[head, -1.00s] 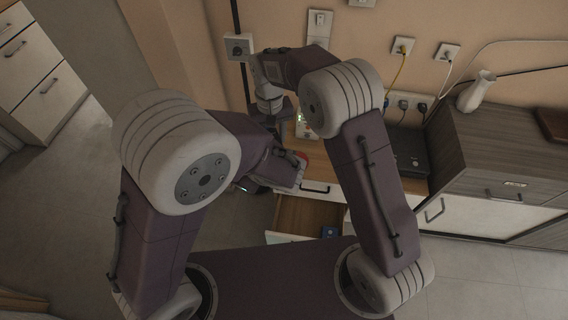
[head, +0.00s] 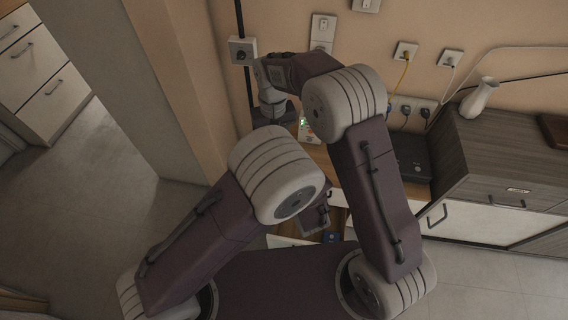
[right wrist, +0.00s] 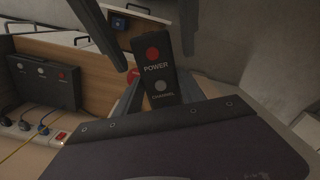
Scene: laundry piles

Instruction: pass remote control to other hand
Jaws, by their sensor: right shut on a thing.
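The remote control (right wrist: 158,88) is a dark bar with a red POWER button and a grey CHANNEL button, seen in the right wrist view. My right gripper (right wrist: 160,98) is shut on its lower end, with a finger on each side. Two dark fingers of my left gripper (right wrist: 158,62) come in from the top of that view. They are spread apart on either side of the remote's upper part, and I cannot tell whether they touch it. In the head view my arms hide the remote and both sets of fingertips.
An open wooden drawer (head: 290,228) holds a small blue item (head: 330,237). A white vase (head: 479,96) stands on the grey cabinet (head: 490,150) at right.

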